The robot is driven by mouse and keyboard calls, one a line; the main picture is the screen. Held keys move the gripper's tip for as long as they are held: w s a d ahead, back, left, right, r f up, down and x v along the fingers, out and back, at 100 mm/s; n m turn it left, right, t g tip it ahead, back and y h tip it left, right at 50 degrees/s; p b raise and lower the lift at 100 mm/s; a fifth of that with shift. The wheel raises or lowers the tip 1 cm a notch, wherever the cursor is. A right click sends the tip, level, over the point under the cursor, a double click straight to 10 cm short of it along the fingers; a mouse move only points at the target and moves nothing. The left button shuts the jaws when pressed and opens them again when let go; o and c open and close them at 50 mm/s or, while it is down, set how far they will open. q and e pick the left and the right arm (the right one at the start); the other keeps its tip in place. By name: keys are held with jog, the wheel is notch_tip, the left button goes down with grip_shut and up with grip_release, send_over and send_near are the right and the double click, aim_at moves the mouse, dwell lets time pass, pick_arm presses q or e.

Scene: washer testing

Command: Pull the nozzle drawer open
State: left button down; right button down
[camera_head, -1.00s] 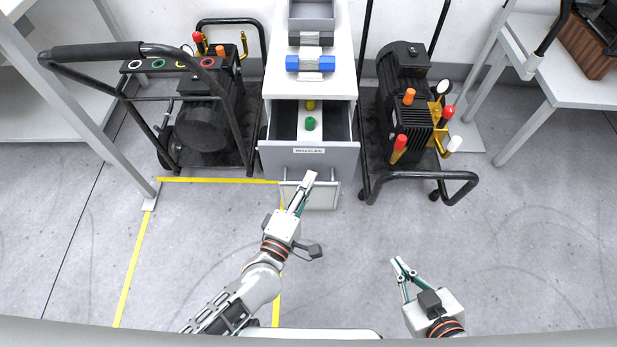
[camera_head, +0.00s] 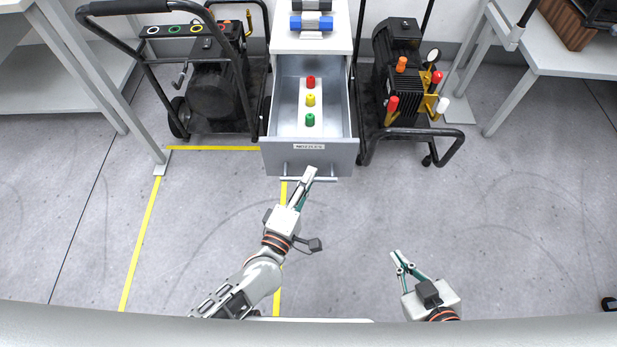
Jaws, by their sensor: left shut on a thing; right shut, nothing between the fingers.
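The nozzle drawer (camera_head: 312,160) is pulled out of the white cabinet (camera_head: 336,40), with a label reading NOZZLES on its front. A red nozzle (camera_head: 311,82), a yellow nozzle (camera_head: 310,100) and a green nozzle (camera_head: 310,119) stand in a row on a pale strip inside it. My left gripper (camera_head: 307,175) is shut on the drawer's handle (camera_head: 325,180) at the drawer front. My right gripper (camera_head: 395,257) is shut and empty, over the open floor to the right and nearer to me.
A black wheeled machine (camera_head: 212,85) stands left of the cabinet, and another (camera_head: 398,70) stands close on its right. Blue-ended grey items lie on the cabinet top. A white table (camera_head: 560,50) is at the right. The floor in front is clear, with yellow tape lines.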

pick_arm(q)
jog(key=shift+s, duration=0.35)
jog(key=c, duration=2.1)
grip_release()
jog(key=shift+r, duration=0.1)
